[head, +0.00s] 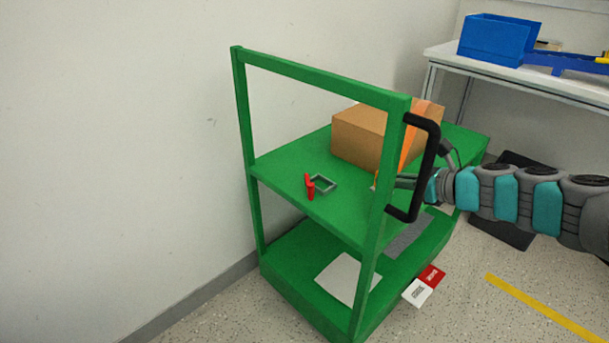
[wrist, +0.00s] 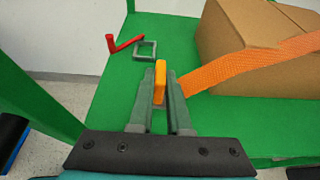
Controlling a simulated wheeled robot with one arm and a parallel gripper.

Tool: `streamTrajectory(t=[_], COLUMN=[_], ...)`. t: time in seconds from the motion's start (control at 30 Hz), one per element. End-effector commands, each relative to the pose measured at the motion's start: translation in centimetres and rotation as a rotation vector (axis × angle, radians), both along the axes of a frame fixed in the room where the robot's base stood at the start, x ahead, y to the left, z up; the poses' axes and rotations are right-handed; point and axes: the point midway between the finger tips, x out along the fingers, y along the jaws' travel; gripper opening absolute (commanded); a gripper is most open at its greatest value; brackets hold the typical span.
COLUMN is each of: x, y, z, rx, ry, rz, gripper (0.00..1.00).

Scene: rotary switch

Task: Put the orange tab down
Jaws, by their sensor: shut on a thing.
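The orange tab (wrist: 160,82) is a small upright block between the two grey fingers of my gripper (wrist: 160,97) in the wrist view. My gripper is shut on it, over the green shelf (wrist: 60,75). I cannot tell whether the tab touches the shelf. In the head view, a small bit of orange (head: 376,179) shows beside the green post, which partly hides my gripper. A red lever (wrist: 122,44) and a grey square frame (wrist: 145,57) lie on the shelf beyond the tab, apart from it.
A cardboard box (head: 357,140) with an orange strap (wrist: 247,62) stands on the shelf, right of my gripper in the wrist view. The cart's green post (head: 383,185) and black handle (head: 434,160) are close to my arm.

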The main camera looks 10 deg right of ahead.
Motion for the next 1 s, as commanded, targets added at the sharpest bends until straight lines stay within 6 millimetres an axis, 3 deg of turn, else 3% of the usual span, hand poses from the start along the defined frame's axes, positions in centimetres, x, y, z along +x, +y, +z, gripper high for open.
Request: streamTrajectory(t=[0.8, 1.0], x=[8.9, 9.9], y=[10.5, 11.5], z=[-1.3, -1.5], rx=[0.002, 0.001], ry=[0.000, 0.001], rz=[0.006, 0.003], gripper=[0.00, 0.00])
